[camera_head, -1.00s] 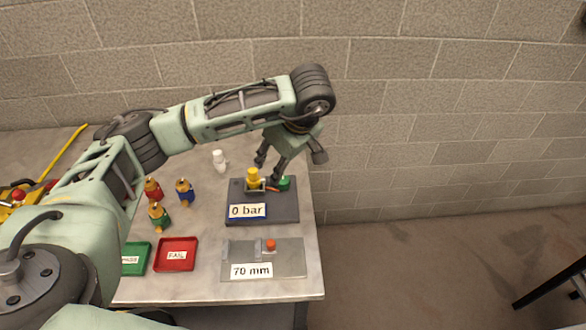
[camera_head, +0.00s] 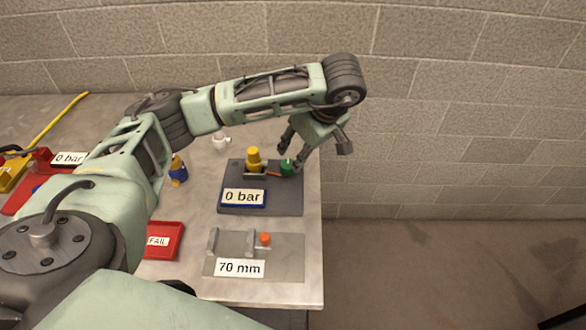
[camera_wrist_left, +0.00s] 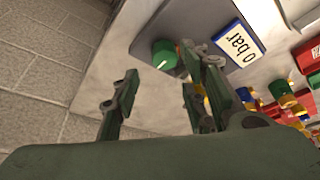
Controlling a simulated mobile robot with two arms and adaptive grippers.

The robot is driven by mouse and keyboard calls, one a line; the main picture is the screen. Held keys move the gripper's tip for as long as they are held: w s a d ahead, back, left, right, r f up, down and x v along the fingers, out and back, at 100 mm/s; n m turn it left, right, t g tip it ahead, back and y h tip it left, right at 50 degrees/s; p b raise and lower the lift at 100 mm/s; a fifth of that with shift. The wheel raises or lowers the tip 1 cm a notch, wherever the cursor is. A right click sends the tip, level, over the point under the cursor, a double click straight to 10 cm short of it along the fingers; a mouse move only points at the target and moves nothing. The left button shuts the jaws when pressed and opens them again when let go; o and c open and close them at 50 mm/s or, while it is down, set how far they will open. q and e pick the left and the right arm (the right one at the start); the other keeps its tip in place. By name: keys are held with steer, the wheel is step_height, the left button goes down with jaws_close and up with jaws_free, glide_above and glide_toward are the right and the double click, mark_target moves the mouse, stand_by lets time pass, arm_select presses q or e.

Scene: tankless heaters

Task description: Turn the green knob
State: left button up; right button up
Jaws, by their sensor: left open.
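The green knob (camera_head: 286,167) sits at the right back of the dark grey test block, beside a yellow-topped fitting (camera_head: 254,159). In the left wrist view the green knob (camera_wrist_left: 164,54) shows beyond my open fingers, in the gap between them. My left gripper (camera_head: 291,160) hangs over the block's back right corner, fingers spread and empty. Its fingertips are close to the knob in the head view; I cannot tell whether they touch it. In the left wrist view the gripper (camera_wrist_left: 163,76) has clear space between its fingers. My right gripper is not in view.
The block's label (camera_head: 243,197) reads "0 bar". A plate labelled "70 mm" (camera_head: 238,268) lies in front. A red FAIL tray (camera_head: 166,240), a blue and yellow fitting (camera_head: 179,170) and a white piece (camera_head: 220,141) are to the left. The wall stands behind.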

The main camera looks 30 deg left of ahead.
mark_target(291, 163)
arm_select(q)
steer(key=p+x, duration=0.1)
steer(key=x, duration=0.2)
steer(key=shift+s, duration=0.1)
steer(key=p+x, duration=0.1)
steer(key=x, duration=0.2)
steer(key=shift+a+f, duration=0.25)
steer(key=shift+f, duration=0.05)
steer(key=shift+a+f, duration=0.15)
steer(key=shift+f, duration=0.3)
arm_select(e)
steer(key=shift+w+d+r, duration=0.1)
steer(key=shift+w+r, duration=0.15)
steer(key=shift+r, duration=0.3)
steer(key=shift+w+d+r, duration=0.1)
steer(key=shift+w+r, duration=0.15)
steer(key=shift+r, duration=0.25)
arm_select(q)
steer(key=c, duration=0.8)
steer(key=shift+r, duration=0.1)
steer(key=shift+c, duration=0.8)
